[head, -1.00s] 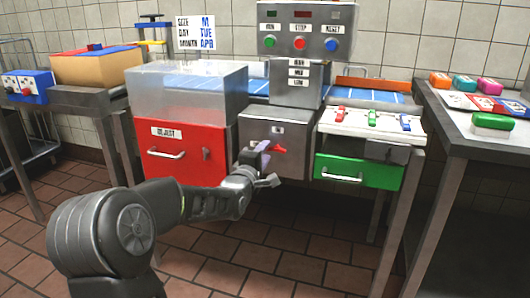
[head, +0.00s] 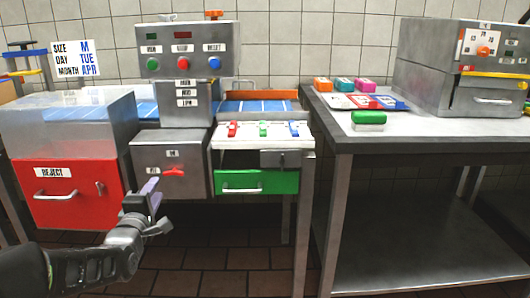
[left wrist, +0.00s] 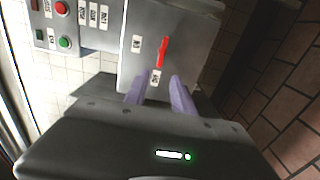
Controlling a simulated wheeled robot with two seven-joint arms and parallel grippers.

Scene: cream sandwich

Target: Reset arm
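My left gripper (head: 152,203) is in front of the lower left part of a grey metal box (head: 196,160), with a gap between them. In the left wrist view its two purple fingers (left wrist: 157,90) are apart with nothing between them, so it is open. The box's red lever switch (head: 174,172) also shows in the left wrist view (left wrist: 163,52), beyond the fingertips and not gripped. My left arm comes in from the bottom left. My right gripper is not in view.
A red REJECT drawer (head: 75,192) is left of the box, and a green drawer (head: 257,182) is right of it. The control panel (head: 187,50) stands above. A dark-edged table (head: 440,140) on the right holds a green-topped block (head: 368,118) and a grey machine (head: 455,65).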

